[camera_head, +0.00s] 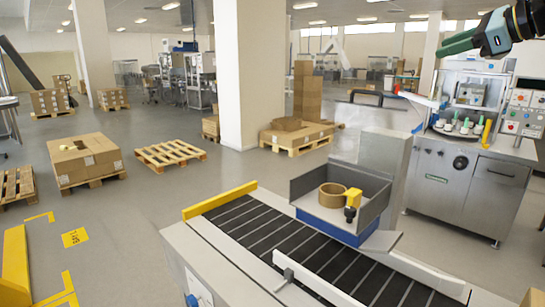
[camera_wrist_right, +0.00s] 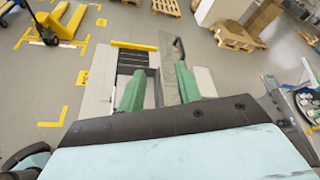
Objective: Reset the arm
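My right gripper (camera_head: 446,49) is at the top right of the head view, raised in the air with its green fingers pointing left. In the right wrist view the two green fingers of this gripper (camera_wrist_right: 159,78) stand apart with nothing between them, so it is open and empty. The conveyor and floor show beyond the fingers. My left gripper is in neither view.
A conveyor (camera_head: 300,250) with a yellow end bar (camera_head: 220,200) runs across the front. A tray (camera_head: 335,220) on it holds a tape roll (camera_head: 332,194). A steel machine (camera_head: 465,185) stands right. Pallets (camera_head: 170,153) and open floor lie left.

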